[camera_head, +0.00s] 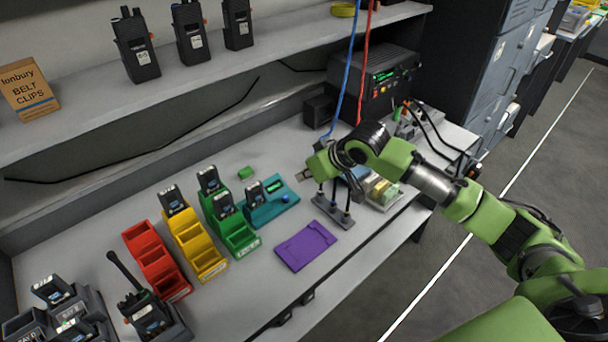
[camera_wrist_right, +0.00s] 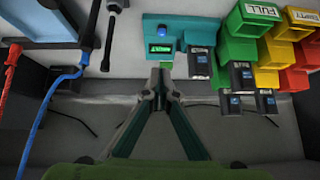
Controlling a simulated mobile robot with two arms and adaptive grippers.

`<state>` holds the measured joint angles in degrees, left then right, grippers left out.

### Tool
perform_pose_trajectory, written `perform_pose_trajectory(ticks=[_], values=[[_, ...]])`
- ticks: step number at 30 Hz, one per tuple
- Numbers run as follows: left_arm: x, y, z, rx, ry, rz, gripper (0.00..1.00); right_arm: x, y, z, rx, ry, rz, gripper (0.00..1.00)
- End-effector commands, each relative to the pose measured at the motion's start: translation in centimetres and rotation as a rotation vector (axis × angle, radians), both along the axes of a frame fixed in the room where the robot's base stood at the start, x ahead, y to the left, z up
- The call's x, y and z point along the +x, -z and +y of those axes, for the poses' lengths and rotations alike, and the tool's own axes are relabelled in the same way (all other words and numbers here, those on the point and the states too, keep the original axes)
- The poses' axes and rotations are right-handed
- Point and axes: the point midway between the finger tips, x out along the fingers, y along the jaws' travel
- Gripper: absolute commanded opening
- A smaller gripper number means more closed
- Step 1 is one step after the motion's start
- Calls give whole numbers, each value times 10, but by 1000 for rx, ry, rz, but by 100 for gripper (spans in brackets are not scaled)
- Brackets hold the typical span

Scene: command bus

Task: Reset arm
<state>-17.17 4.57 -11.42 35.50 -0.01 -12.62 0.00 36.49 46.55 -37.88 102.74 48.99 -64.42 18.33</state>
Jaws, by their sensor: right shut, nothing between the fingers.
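My right arm (camera_head: 480,210) is green and reaches in from the right of the head view over the bench. My right gripper (camera_head: 306,174) hangs above the bench behind the teal device, pointing left. In the right wrist view the gripper fingers (camera_wrist_right: 161,76) meet at their tips and hold nothing. The teal device (camera_head: 268,203) with a small green display lies to the left of the gripper; it also shows in the wrist view (camera_wrist_right: 174,32), just past the fingertips. My left gripper is not in view.
Red (camera_head: 157,262), yellow (camera_head: 197,247) and green bins (camera_head: 231,227) stand on the bench. A purple mat (camera_head: 305,246) lies near the front edge.

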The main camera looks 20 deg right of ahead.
Motion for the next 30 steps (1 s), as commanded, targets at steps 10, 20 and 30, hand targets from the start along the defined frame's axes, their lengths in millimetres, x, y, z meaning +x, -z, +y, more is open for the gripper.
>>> perform_pose_trajectory(ticks=[10, 20, 30], values=[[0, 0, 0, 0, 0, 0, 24, 0, 0, 0, 0, 0, 0, 0], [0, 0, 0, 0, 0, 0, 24, -29, 30, 31, -8, -56, 27, 0], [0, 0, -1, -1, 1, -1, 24, -157, 100, 93, -34, -118, 101, 0]])
